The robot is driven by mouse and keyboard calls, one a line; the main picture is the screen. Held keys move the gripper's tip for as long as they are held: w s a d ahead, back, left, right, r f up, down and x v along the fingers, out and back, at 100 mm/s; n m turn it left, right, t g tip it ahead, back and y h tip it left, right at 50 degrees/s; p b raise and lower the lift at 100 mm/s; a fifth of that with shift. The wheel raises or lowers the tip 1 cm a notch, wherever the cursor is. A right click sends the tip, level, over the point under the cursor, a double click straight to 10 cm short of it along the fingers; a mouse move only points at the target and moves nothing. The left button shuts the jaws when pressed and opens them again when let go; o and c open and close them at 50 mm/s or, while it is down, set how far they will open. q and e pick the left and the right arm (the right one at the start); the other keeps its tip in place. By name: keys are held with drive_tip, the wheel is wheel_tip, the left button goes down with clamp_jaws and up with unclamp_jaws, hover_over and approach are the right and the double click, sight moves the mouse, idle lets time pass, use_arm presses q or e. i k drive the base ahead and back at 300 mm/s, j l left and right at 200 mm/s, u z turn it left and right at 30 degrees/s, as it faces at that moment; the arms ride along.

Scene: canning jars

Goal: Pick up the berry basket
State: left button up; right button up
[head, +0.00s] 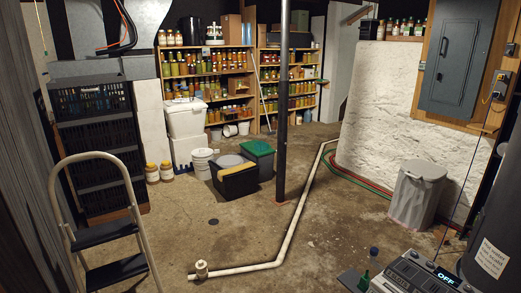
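I cannot make out a berry basket anywhere in the head view. Neither of my grippers shows in it. Wooden shelves (207,72) full of canning jars stand against the back wall, and a basket among them would be too small to tell.
A step ladder (110,236) stands at near left. A white pipe (301,210) crosses the floor past a dark post (282,110). Bins (236,176) and a grey trash can (417,193) stand around. The middle floor (215,240) is mostly clear.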

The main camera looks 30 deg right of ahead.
sight(257, 148)
drive_tip(key=i+l+z, duration=0.4)
drive_tip(key=i, duration=0.45)
drive_tip(key=i+z, duration=0.4)
drive_tip(key=i, duration=0.45)
drive_tip(key=i+j+z, duration=0.35)
drive_tip(key=i, duration=0.5)
drive_tip(key=i+l+z, duration=0.25)
drive_tip(key=i+z, duration=0.15)
drive_tip(key=i, duration=0.65)
drive_tip(key=i+j+z, duration=0.1)
drive_tip(key=i+z, duration=0.25)
drive_tip(key=i, duration=0.7)
drive_tip(key=i+l, duration=0.15)
drive_tip(key=i, duration=1)
drive_tip(key=i+l+z, duration=0.1)
drive_tip(key=i, duration=1.05)
drive_tip(key=i+j+u, duration=0.15)
drive_tip(key=i+u, duration=0.75)
drive_tip(key=i+l+u, duration=0.25)
drive_tip(key=i+u, duration=0.2)
drive_tip(key=i+l+u, duration=0.4)
